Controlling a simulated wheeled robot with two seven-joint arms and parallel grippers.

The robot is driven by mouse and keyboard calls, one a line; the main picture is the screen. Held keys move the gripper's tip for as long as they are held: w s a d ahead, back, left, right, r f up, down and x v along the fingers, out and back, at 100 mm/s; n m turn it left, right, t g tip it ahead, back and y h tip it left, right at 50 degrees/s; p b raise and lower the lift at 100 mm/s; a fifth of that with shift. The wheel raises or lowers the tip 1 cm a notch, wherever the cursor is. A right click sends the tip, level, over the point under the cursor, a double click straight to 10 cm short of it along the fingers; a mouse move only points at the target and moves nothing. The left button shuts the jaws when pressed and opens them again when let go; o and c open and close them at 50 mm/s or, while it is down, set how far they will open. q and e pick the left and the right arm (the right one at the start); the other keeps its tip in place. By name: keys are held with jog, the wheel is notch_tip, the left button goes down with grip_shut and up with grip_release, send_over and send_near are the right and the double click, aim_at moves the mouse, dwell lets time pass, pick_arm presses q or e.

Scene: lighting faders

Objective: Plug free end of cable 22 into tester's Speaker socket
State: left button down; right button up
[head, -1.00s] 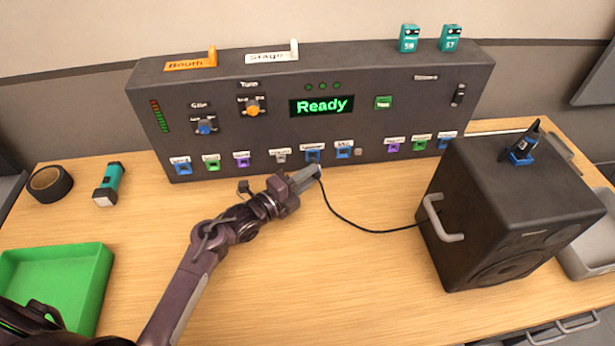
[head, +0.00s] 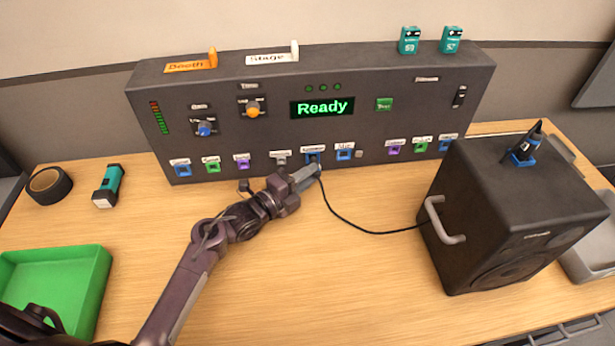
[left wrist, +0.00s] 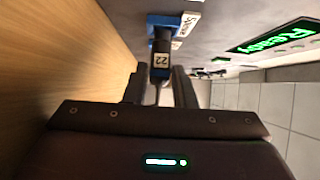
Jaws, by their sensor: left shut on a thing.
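The tester is the dark console (head: 330,128) at the back of the bench, its screen reading "Ready". Its blue Speaker socket (head: 314,157) is in the lower row; the socket (left wrist: 165,22) and its label also show in the left wrist view. My left gripper (head: 312,171) is shut on the plug of cable 22, right in front of that socket. The plug (left wrist: 161,62), tagged 22, lines up with the socket and its front end meets it; how deep it sits I cannot tell. The black cable (head: 345,222) runs right to the speaker. My right gripper is not in view.
The black speaker (head: 510,210) stands at the right, with a blue-based plug (head: 522,152) on top. A green tray (head: 60,285) is at the left front, with a teal flashlight (head: 108,187) and a tape roll (head: 49,186) behind it. The bench's middle front is clear.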

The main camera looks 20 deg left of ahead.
pick_arm(q)
jog(key=shift+w+a+b, duration=0.2)
jog(key=shift+w+b, duration=0.25)
jog(key=shift+w, duration=0.05)
dwell(0.8)
jog(key=shift+w+a+r, duration=0.1)
jog(key=shift+a+r, duration=0.05)
jog(key=shift+r, duration=0.05)
dwell(0.5)
jog(key=c, duration=1.6)
grip_release()
jog(key=o, duration=0.5)
jog(key=shift+w+f, duration=0.1)
jog(key=shift+f, duration=0.05)
jog(key=shift+s+f, duration=0.1)
jog(key=shift+s, duration=0.2)
jog(key=b+v, duration=0.1)
jog(key=v, duration=0.6)
jog(key=shift+s+a, duration=0.1)
jog(key=shift+a, duration=0.05)
